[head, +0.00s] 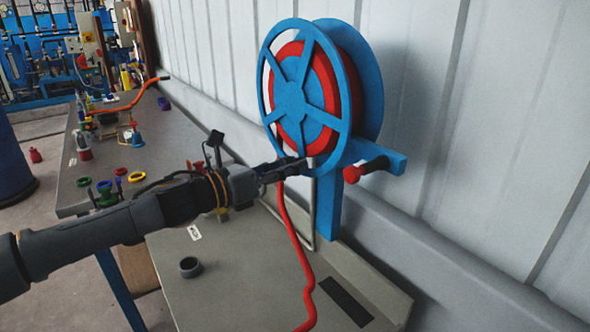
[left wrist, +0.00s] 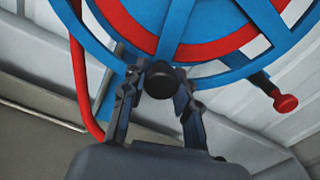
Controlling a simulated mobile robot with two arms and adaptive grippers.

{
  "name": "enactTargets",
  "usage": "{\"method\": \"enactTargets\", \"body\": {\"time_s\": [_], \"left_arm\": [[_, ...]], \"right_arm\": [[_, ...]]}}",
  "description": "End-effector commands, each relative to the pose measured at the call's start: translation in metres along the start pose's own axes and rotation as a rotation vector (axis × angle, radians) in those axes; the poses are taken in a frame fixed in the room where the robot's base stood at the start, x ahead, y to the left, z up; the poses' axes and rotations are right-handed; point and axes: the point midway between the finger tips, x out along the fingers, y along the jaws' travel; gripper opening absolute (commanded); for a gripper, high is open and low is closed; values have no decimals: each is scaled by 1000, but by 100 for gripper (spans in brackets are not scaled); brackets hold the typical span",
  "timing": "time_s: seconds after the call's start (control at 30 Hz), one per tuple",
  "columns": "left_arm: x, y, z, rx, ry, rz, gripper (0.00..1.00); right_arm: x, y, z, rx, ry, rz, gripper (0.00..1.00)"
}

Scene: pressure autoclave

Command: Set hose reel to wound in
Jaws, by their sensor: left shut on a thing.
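The hose reel (head: 292,98) is a blue spoked wheel wound with red hose, on a blue post. Its front wheel also fills the top of the left wrist view (left wrist: 172,28). A red hose length (head: 289,225) hangs from the reel down over the bench. My left gripper (head: 284,170) is at the bottom of the front wheel rim, shut on a dark round handle (left wrist: 160,80). The handle sits in front of the rim between the fingers. A red knob (head: 367,168) on a blue arm sticks out right of the wheel; it also shows in the left wrist view (left wrist: 285,102). My right gripper is not in view.
The reel stands at the back of a grey bench (head: 235,270) against a panelled wall (head: 470,130). A dark ring (head: 190,267) lies on the bench. A second bench (head: 160,140) at left holds several small coloured fittings and an orange hose.

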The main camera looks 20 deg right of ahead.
Motion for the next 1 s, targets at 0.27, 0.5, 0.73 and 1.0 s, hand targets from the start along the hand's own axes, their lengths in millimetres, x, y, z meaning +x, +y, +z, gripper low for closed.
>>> {"method": "enactTargets", "body": {"time_s": [0.27, 0.5, 0.73, 1.0], "left_arm": [[1, 12, 3, 73, -4, 3, 0], [1, 13, 4, 87, -5, 3, 0], [1, 14, 5, 86, -6, 5, 0], [1, 13, 3, 84, -4, 3, 54]], "right_arm": [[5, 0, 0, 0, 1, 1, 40], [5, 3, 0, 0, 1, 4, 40], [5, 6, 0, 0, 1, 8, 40], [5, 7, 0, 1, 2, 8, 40]]}}
